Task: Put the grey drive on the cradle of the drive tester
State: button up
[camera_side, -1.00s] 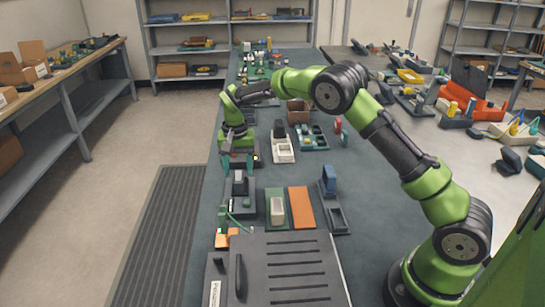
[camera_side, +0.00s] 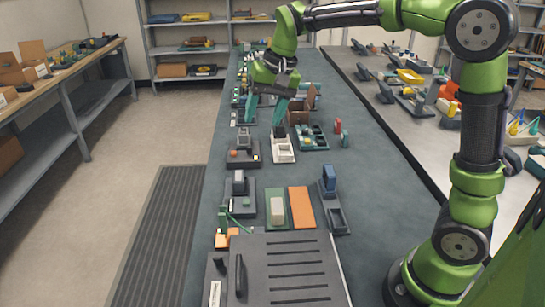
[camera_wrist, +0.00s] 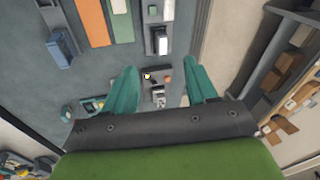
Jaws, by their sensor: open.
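A grey drive (camera_side: 243,138) stands upright on a small dark unit with an orange and a white button, which looks like the drive tester (camera_side: 242,157). In the wrist view the drive (camera_wrist: 158,97) and the tester (camera_wrist: 157,77) show between my fingers. The drive appears seated in the cradle, but the cradle itself is hidden. My gripper (camera_side: 264,112) is open and empty, raised above and behind the drive, apart from it. Its two teal fingers are spread wide in the wrist view (camera_wrist: 160,74).
A dark stand with another grey block (camera_side: 239,184) is nearer the camera, beside green and orange mats (camera_side: 301,207). A blue block stands in a dark holder (camera_side: 329,180). A white tray (camera_side: 283,150) and a compartment tray (camera_side: 312,137) lie right of the tester.

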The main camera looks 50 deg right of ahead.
jog(key=s+a+n+t, duration=0.1)
jog(key=s+t, duration=0.1)
jog(key=s, duration=0.8)
jog(key=s+a+f+n+t, duration=0.1)
jog(key=s+n+t, duration=0.1)
jog(key=s, duration=0.8)
jog(key=shift+a+f+y, duration=0.3)
jog(key=shift+w, duration=0.1)
